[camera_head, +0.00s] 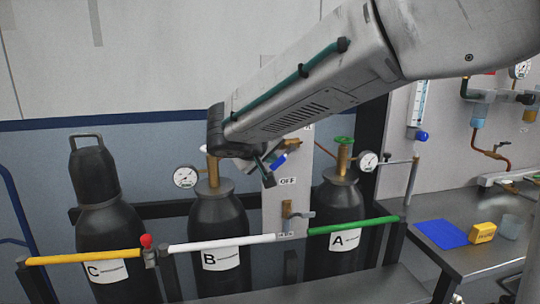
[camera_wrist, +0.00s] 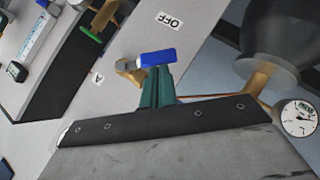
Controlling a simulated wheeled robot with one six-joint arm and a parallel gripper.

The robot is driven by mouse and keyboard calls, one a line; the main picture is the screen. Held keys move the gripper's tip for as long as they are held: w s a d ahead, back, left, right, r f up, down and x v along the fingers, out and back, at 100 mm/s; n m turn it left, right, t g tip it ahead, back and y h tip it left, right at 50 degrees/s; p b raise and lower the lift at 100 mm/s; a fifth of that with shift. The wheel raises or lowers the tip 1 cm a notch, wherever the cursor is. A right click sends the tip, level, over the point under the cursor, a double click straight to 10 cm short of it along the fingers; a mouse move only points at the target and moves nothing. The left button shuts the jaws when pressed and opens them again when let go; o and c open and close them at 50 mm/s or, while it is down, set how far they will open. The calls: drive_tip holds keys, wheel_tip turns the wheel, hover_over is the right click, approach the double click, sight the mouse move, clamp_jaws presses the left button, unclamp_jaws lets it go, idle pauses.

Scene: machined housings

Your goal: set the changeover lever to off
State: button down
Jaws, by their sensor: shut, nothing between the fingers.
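The changeover lever has a blue handle (camera_head: 279,160) and a brass pivot (camera_head: 292,145), on a pale panel between cylinders B and A. The handle points left and down from the pivot, towards cylinder B. The OFF label (camera_head: 288,181) is on the panel below it. In the wrist view the blue handle (camera_wrist: 158,58) lies across the tips of my gripper (camera_wrist: 157,82), with the brass pivot (camera_wrist: 128,68) to the left. The OFF label (camera_wrist: 168,20) is beyond. My gripper (camera_head: 269,165) is shut and empty, right beside the handle; I cannot tell whether they touch.
Dark cylinders C (camera_head: 104,240), B (camera_head: 220,250) and A (camera_head: 342,205) stand behind yellow, white and green bars. Gauges (camera_head: 186,177) (camera_head: 368,161) flank the panel. A lower brass valve (camera_head: 288,211) is under OFF. A bench (camera_head: 460,262) at right holds a blue mat and yellow block.

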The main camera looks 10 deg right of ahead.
sight(278, 166)
drive_tip(key=f+n+h, duration=0.1)
drive_tip(key=d+f+n+h, duration=0.1)
drive_tip(key=f+h, duration=0.1)
drive_tip(key=shift+t, duration=0.4)
drive_tip(key=shift+d+f+n+t+h, duration=0.6)
drive_tip(key=shift+d+f+n+h, duration=0.2)
drive_tip(key=shift+n+h, duration=0.35)
